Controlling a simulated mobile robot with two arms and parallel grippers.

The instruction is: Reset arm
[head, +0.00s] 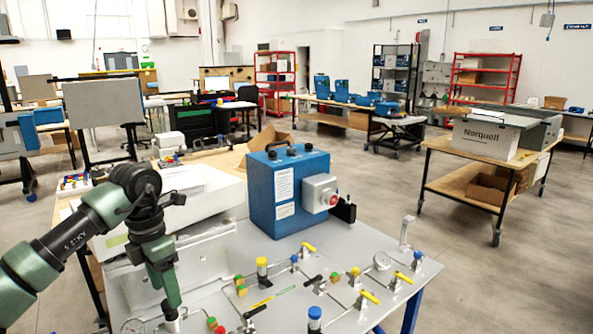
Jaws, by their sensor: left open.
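My left arm comes in from the left, bends at a dark wrist and points down. My left gripper (172,316) is open at the bottom edge, over the near left part of the grey metal panel table (225,262). Its fingertips are small and partly cut off in this view. I see nothing held in it. A blue analyser box (262,190) with a grey side module and red knob stands upright on the panel, to the right of and behind the gripper. My right gripper is not in view.
A white box (187,181) stands behind the arm. A wooden cart (470,188) carries a Norquell box (487,139). Open floor lies between the cart and panel.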

